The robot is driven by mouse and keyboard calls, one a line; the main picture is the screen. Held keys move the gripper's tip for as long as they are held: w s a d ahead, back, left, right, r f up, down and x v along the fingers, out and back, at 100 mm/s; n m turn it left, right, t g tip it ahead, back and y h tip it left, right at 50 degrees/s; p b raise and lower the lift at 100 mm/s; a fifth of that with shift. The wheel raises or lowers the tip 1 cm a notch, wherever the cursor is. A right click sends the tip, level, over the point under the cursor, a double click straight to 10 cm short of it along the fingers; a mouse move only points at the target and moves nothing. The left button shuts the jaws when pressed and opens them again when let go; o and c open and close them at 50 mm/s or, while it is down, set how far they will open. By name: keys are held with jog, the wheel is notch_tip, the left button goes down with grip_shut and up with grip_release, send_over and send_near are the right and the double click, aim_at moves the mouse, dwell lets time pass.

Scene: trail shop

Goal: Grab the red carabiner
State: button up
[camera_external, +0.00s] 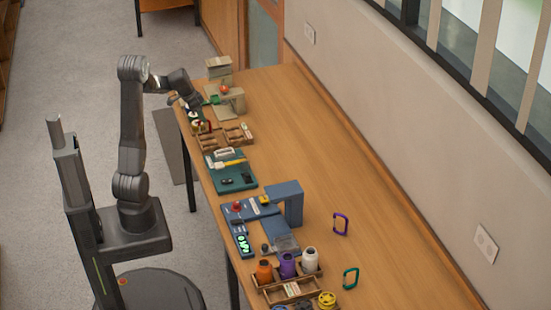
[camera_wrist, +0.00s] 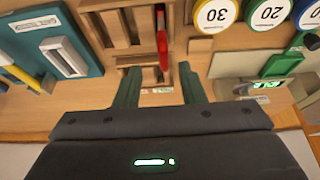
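In the wrist view a narrow red item (camera_wrist: 162,42), which looks like the red carabiner, stands at a wooden compartment tray (camera_wrist: 92,5). My gripper (camera_wrist: 158,80) is open, with its two dark green-grey fingers apart. The red item's near end shows between and just beyond the fingertips, and I cannot tell its exact depth. Nothing is held. In the external view my gripper (camera_external: 198,106) is low at the far left end of the table, beside the wooden tray (camera_external: 238,134); it partly hides the things there.
A teal board (camera_wrist: 50,45) is at left. On the wooden table (camera_external: 300,165), a purple carabiner (camera_external: 340,223) and a teal one (camera_external: 350,278) stand far away. The table's wall side is mostly clear.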

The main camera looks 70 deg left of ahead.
jog(key=shift+a+p+x, duration=0.15)
jog(key=shift+p+x, duration=0.15)
jog(key=shift+x, duration=1.15)
jog(key=shift+a+p+x, duration=0.1)
jog(key=shift+p+x, duration=0.2)
jog(key=shift+x, duration=1.15)
grip_shut()
